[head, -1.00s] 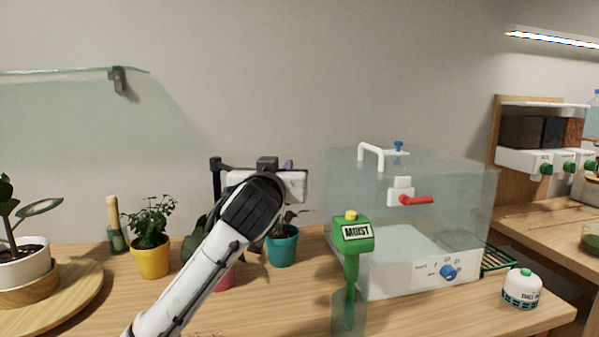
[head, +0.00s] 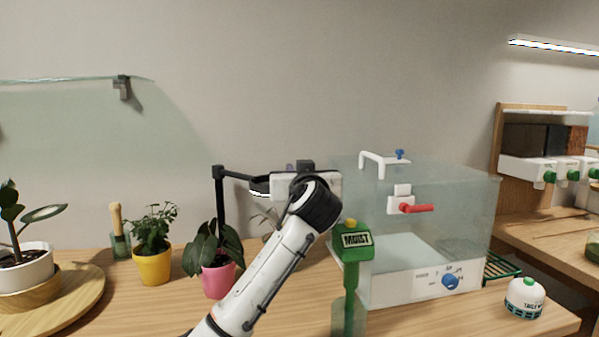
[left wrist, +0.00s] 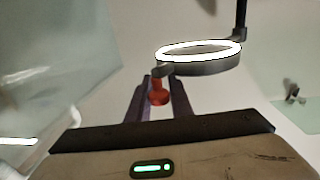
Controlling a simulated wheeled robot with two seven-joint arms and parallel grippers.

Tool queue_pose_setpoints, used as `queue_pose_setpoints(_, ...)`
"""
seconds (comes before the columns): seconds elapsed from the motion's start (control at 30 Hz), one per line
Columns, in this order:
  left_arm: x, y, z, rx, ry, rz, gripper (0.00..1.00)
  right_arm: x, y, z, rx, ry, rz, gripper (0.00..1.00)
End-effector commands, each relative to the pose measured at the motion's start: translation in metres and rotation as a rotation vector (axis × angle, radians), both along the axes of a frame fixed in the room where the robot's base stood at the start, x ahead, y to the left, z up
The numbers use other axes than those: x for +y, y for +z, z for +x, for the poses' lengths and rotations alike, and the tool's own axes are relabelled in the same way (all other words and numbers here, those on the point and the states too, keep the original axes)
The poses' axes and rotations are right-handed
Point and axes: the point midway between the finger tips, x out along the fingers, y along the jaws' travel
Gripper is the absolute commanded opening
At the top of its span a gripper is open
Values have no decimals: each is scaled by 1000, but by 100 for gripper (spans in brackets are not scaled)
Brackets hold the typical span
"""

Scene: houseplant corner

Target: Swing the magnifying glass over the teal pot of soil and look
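The magnifying glass is a dark ring with a bright lit rim (head: 260,187) on a black jointed arm and post (head: 220,200). In the left wrist view the ring (left wrist: 200,62) shows with a red handle (left wrist: 158,95) below it. My left gripper (left wrist: 160,82) has its two purple fingers on either side of this handle and appears shut on it. In the head view my wrist hides most of the gripper and the right part of the ring. The teal pot is almost wholly hidden behind my left arm; only leaves show beside it. My right gripper is out of view.
A pink pot (head: 218,279) and a yellow pot (head: 152,266) with plants stand left of my arm. A green moisture meter (head: 352,245) and a clear box (head: 430,225) with a red lever (head: 416,208) stand close on the right.

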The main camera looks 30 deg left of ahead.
Motion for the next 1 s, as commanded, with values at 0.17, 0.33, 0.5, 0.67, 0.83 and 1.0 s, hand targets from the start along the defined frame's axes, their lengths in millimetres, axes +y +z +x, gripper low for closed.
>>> queue_pose_setpoints(0.17, 0, -1, 0, 1, 0, 0, 36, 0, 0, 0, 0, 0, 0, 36)
queue_pose_setpoints(0.33, 0, 0, 0, 0, 0, 0, 36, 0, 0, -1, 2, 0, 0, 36)
queue_pose_setpoints(0.5, -7, -1, -8, -2, -3, 1, 36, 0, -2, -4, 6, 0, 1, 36)
queue_pose_setpoints(0.67, -24, -1, -32, -2, -6, -1, 36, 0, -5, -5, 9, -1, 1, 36)
queue_pose_setpoints(0.83, -42, -1, -60, -1, -3, -2, 36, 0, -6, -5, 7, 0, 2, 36)
queue_pose_setpoints(1.0, -54, 0, -79, -1, -2, -1, 36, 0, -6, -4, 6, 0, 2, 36)
